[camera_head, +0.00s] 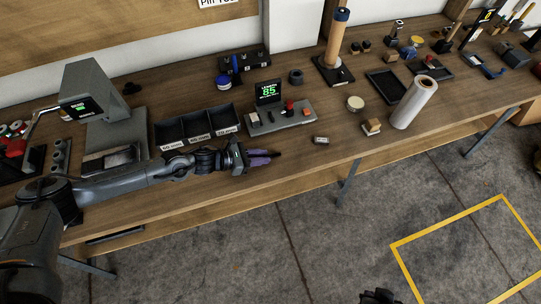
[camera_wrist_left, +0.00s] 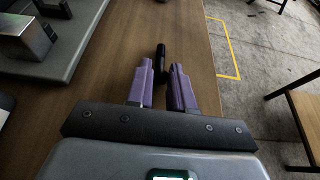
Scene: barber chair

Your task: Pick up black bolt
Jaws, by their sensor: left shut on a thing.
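My left gripper (camera_head: 262,158) has purple fingers and is low over the front part of the wooden workbench (camera_head: 215,185). In the left wrist view my left gripper (camera_wrist_left: 161,72) is shut on the black bolt (camera_wrist_left: 160,56), a slim dark rod at the fingertips. The bolt's lower part is hidden between the fingers. In the head view only a small dark end of the bolt (camera_head: 278,154) shows beyond the fingertips. I cannot tell whether the bolt touches the bench. A dark piece at the bottom edge of the head view looks like my right gripper (camera_head: 379,297); its fingers are not clear.
A dark sorting bin (camera_head: 197,125) with labelled compartments stands behind my left gripper. A grey scale (camera_head: 282,117) with a green display is beside it. The bench's front edge is close.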

